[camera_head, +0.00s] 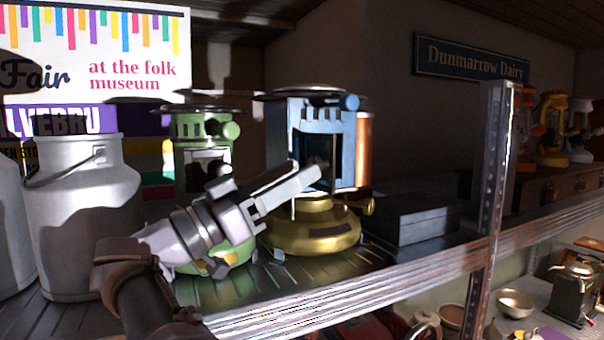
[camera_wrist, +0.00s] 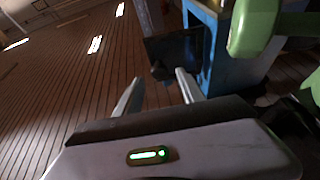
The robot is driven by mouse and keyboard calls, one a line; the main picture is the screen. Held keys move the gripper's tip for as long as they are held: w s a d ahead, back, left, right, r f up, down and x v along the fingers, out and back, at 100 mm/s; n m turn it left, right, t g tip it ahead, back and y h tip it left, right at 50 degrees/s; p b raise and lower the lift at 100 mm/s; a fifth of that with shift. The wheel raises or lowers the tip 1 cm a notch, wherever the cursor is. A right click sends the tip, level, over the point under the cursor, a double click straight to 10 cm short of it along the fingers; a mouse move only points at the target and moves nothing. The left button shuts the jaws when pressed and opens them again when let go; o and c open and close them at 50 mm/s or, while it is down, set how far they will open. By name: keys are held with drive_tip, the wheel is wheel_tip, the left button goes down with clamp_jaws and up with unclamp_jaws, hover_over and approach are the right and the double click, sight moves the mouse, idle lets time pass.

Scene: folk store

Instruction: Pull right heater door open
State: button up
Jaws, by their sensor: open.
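The right heater (camera_head: 318,115) is blue with a brass base (camera_head: 310,232) and a copper-coloured side. It stands upright on the shelf, and its dark front opening shows. In the wrist view its blue frame (camera_wrist: 200,20) is at upper right. A dark panel (camera_wrist: 178,50) stands out from that frame; it looks like the door, swung at least partly open. My gripper (camera_head: 319,174) is at the heater's front, overlapping the lower opening. In the wrist view my gripper (camera_wrist: 159,77) has its fingers apart, with the panel just beyond the tips. Contact cannot be told.
A green heater (camera_head: 205,135) stands close on the left, behind my wrist; its green part (camera_wrist: 255,25) shows near my gripper. A milk can (camera_head: 82,215) is further left. A dark box (camera_head: 405,222) and a metal post (camera_head: 493,190) are right. The shelf edge is in front.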

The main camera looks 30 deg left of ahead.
drive_tip(key=b+v, duration=0.1)
drive_tip(key=v, duration=0.4)
drive_tip(key=shift+s+a+f, duration=0.1)
drive_tip(key=shift+s+f, duration=0.05)
drive_tip(key=shift+s, duration=0.05)
